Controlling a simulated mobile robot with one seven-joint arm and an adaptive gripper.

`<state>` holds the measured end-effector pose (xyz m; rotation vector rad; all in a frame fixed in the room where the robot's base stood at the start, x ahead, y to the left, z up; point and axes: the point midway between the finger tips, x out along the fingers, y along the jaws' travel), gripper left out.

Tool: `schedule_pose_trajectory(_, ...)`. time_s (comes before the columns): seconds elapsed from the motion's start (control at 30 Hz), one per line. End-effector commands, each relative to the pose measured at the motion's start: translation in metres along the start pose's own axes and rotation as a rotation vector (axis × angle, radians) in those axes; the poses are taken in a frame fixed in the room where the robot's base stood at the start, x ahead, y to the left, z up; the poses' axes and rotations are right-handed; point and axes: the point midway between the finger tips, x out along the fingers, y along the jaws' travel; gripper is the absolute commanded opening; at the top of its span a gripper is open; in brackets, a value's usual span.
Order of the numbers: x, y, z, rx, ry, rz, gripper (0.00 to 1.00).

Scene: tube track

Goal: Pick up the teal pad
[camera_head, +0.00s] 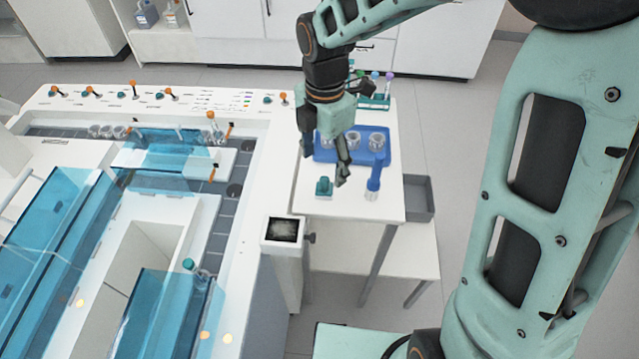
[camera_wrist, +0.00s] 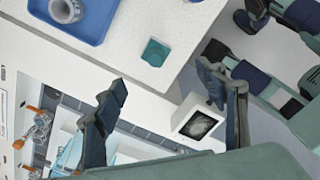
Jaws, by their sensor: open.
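The teal pad (camera_head: 324,187) is a small block lying on the white side table (camera_head: 300,208), near its front left edge. In the wrist view the teal pad (camera_wrist: 155,52) lies flat on the white tabletop, beyond my fingertips and between their lines. My gripper (camera_head: 341,180) hangs above the table, just right of the pad in the head view. In the wrist view my gripper (camera_wrist: 165,85) has its two fingers wide apart with nothing between them. The pad is apart from both fingers.
A blue tray (camera_head: 325,156) with several clear cups sits behind the pad. A blue-capped tube (camera_head: 373,184) stands to its right. A teal rack (camera_head: 375,101) with tubes is at the back. A small screen box (camera_head: 283,232) stands beside the table's front left corner.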

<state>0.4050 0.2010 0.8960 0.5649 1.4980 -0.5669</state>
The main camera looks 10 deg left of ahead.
Motion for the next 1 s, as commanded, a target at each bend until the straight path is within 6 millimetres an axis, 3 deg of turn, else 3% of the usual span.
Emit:
schedule_pose_trajectory(0.1,0.023,0.0,0.0,0.001,0.0,-0.002,0.65)
schedule_pose_trajectory(0.37,0.046,0.001,0.002,0.004,-0.001,0.0,0.65)
schedule_pose_trajectory(0.63,0.084,0.005,0.006,0.003,-0.001,0.0,0.65)
schedule_pose_trajectory(1.0,0.093,0.005,0.007,0.004,-0.003,0.003,0.64)
